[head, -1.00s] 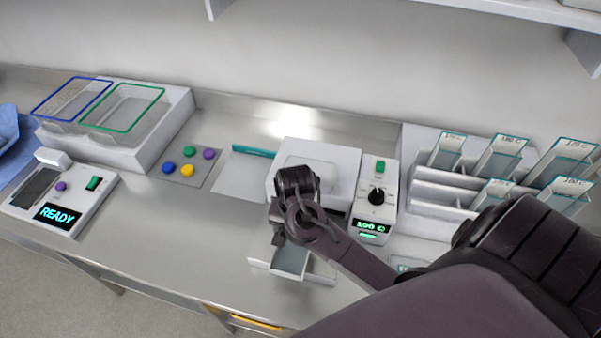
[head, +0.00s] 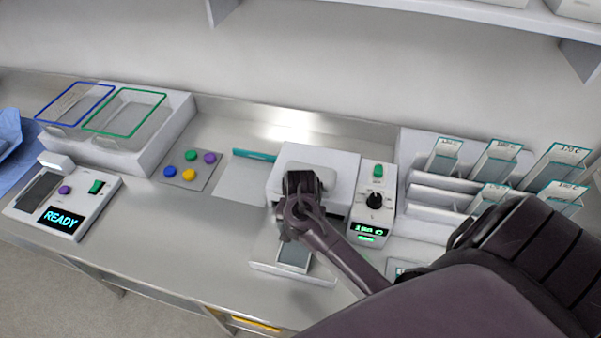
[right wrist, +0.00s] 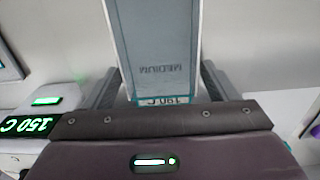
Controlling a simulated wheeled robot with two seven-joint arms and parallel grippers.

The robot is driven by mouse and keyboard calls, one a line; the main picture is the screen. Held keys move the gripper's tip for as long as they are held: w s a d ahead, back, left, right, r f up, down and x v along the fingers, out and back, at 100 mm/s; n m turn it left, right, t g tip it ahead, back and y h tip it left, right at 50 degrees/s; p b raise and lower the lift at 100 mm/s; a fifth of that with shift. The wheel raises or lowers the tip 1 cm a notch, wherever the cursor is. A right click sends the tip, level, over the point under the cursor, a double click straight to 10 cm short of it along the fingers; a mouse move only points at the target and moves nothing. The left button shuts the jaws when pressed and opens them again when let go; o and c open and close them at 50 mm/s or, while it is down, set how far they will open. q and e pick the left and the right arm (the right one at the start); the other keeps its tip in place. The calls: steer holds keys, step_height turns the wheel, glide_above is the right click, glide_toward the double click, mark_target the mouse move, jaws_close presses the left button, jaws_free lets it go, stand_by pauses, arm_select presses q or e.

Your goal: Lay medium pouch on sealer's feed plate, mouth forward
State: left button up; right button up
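The medium pouch (head: 293,256) is a grey-blue flat sleeve over the white feed plate (head: 262,268) in front of the sealer (head: 338,170). In the right wrist view the pouch (right wrist: 155,45) reads MEDIUM, upside down, with a teal-edged temperature label at its end by the palm. My right gripper (right wrist: 160,75) has one finger along each side edge of the pouch, apparently gripping it by its width. In the head view my right wrist hides the pouch's far end and the fingers. I cannot tell whether the pouch touches the plate. My left gripper is out of view.
The sealer's control box (head: 371,205) has a green button, black knob and lit readout. A rack (head: 412,190) of teal-edged pouches stands right. Left are coloured discs on a grey pad (head: 205,184), clear bins (head: 150,150) and a READY device (head: 100,190). Bare counter (head: 180,228) lies front left.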

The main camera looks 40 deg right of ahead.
steer(key=shift+o, duration=1)
step_height(320, 180, up, 8)
steer(key=shift+f+b, duration=0.15)
steer(key=shift+b, duration=0.55)
